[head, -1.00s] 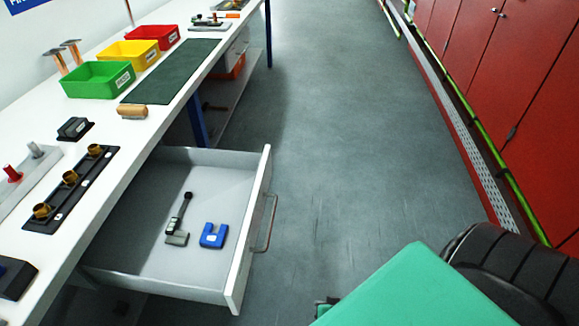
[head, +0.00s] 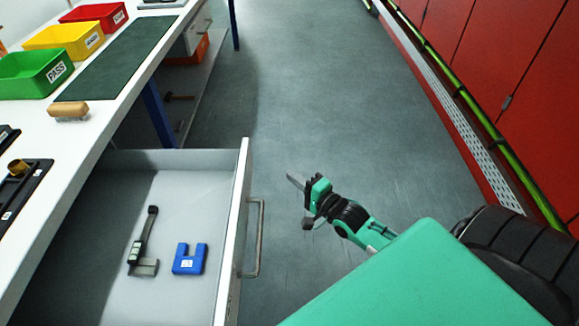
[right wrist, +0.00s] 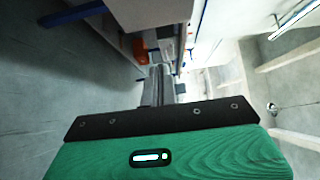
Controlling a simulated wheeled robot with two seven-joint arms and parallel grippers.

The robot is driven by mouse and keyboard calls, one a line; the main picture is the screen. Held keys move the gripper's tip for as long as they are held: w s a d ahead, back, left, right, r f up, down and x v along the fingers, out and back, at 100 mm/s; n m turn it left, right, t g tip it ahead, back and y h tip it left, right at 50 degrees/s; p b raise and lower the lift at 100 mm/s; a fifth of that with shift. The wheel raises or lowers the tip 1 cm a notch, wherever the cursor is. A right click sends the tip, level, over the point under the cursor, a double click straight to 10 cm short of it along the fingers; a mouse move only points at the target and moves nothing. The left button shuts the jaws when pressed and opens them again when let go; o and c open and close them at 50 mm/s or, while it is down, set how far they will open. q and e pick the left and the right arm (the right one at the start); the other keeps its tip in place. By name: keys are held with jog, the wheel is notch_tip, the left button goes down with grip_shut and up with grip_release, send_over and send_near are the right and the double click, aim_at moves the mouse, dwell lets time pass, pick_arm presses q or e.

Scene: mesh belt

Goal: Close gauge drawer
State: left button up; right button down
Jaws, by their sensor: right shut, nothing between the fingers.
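The gauge drawer (head: 233,215) stands pulled out from under the white bench, at the lower left of the head view. A bar handle (head: 259,238) runs along its front. Inside lie a grey and black gauge tool (head: 147,240) and a blue U-shaped gauge (head: 189,259). My right gripper (head: 291,182) is shut and empty, to the right of the drawer front and apart from the handle. Its closed fingers (right wrist: 160,85) also show in the right wrist view. My left gripper is not in view.
The white bench (head: 84,143) carries green (head: 38,72), yellow (head: 65,42) and red bins, a dark green mat (head: 120,57) and a wooden brush (head: 69,110). Red cabinets (head: 500,70) line the right. The grey floor between is clear.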

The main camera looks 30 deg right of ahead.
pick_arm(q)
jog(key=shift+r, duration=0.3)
pick_arm(e)
jog(key=w+a, duration=0.5)
jog(key=w, duration=0.5)
jog(key=shift+w, duration=0.25)
